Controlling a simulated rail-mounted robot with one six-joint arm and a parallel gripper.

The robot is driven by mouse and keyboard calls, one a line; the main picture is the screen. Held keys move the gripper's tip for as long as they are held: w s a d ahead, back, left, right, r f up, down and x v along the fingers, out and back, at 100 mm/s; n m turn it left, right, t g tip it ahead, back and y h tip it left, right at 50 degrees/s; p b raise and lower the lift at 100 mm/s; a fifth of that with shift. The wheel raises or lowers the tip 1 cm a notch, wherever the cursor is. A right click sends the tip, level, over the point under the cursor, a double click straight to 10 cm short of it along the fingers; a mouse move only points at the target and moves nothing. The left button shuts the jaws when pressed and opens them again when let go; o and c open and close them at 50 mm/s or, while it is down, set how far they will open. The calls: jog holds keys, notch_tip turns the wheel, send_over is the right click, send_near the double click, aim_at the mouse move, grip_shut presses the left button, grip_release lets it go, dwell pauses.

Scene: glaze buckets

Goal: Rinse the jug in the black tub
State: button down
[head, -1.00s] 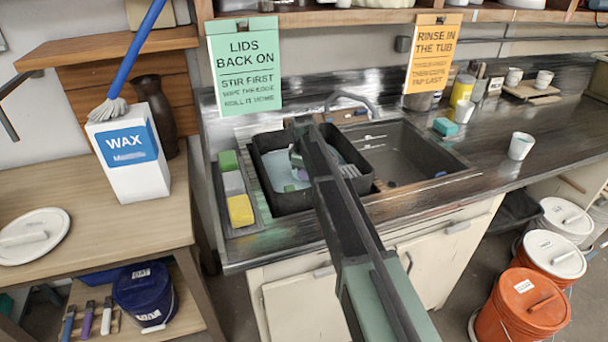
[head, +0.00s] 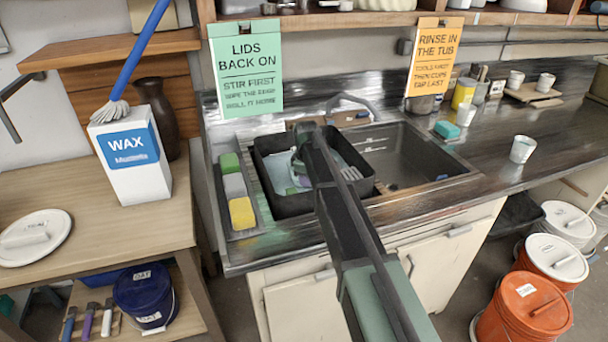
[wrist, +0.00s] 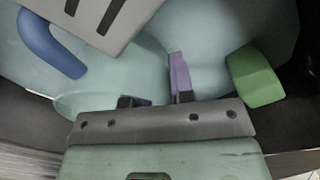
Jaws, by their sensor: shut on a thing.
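The black tub (head: 290,207) stands in the left part of the sink, with pale blue-green water (head: 275,172) in it. My gripper (head: 300,164) is down inside the tub, partly hidden behind my own arm. In the wrist view my gripper (wrist: 158,100) is shut on a narrow purple thing (wrist: 180,74), of which only a strip shows. I cannot tell whether this is part of the jug; no whole jug shows clearly. A green block (wrist: 254,76), a blue handle-like loop (wrist: 48,45) and a grey slotted piece (wrist: 120,12) are close around the gripper.
A caddy (head: 238,235) with green, grey and yellow sponges stands left of the tub. The right sink basin (head: 405,160) is mostly empty. A faucet (head: 350,100) rises behind. A white cup (head: 522,148) stands on the right counter. Lidded buckets (head: 525,302) stand on the floor at right.

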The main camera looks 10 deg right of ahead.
jog(key=w, duration=0.2)
jog(key=shift+w+r, duration=0.1)
jog(key=shift+w, duration=0.25)
dwell(3.7)
notch_tip(320, 180, up, 24)
jog(key=p, duration=2.3)
jog(key=shift+p, duration=0.4)
jog(key=shift+a, duration=0.1)
